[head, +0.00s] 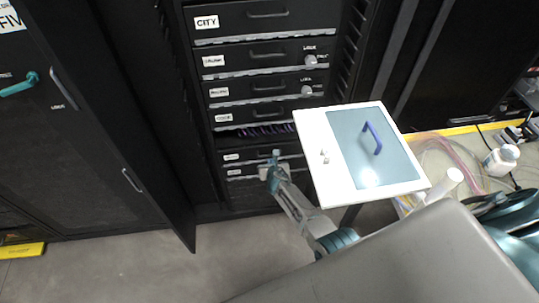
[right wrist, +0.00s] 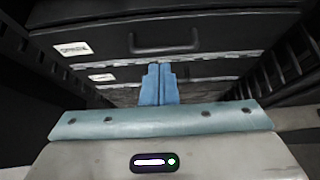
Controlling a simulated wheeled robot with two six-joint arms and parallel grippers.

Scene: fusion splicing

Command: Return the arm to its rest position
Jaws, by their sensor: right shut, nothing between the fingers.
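My right gripper (head: 276,155) is in front of the lower drawers of the black rack (head: 253,66). In the right wrist view its two blue fingers (right wrist: 158,84) are together with nothing between them. Beyond them in that view is a drawer front (right wrist: 165,38) with a handle and a white label. In the head view I cannot tell whether the fingertips touch the rack. My left gripper is not in view.
A white stand with a blue-grey lid (head: 372,150) and a blue handle is close to the right of my right arm. An open black door (head: 110,110) is at the left. A white bottle (head: 502,160) and loose cables are at the right. Grey floor (head: 130,265) is clear at the lower left.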

